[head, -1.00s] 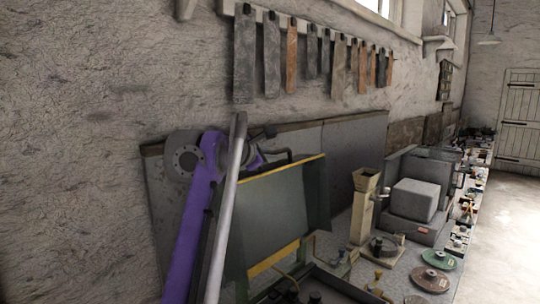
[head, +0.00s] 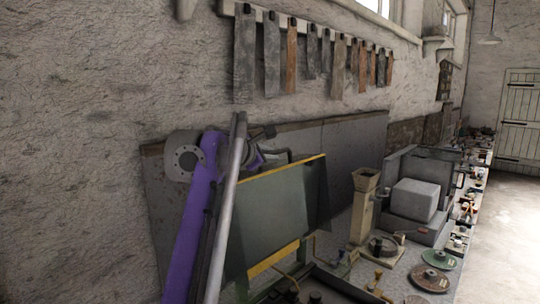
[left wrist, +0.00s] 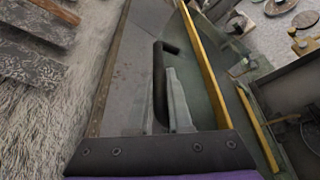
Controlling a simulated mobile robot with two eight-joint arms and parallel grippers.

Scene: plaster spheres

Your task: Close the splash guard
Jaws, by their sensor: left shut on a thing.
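The splash guard (head: 268,213) is a dark see-through panel with a yellow top edge, standing tilted on a frame with a yellow lower rail. In the left wrist view its yellow edge (left wrist: 205,65) runs down the right of the middle. My left gripper (head: 272,156) is behind the panel's top edge, partly hidden by my arm. In the left wrist view the gripper (left wrist: 170,95) is shut at a black bent handle (left wrist: 159,75). The handle's join to the guard is hard to see. My right gripper is not in view.
Grey back panels (head: 355,150) stand against the rough wall close behind my arm. A beige column with a funnel top (head: 364,205) and a grey block (head: 416,200) stand right of the guard. Discs (head: 432,279) and small tools crowd the bench. Metal strips hang above.

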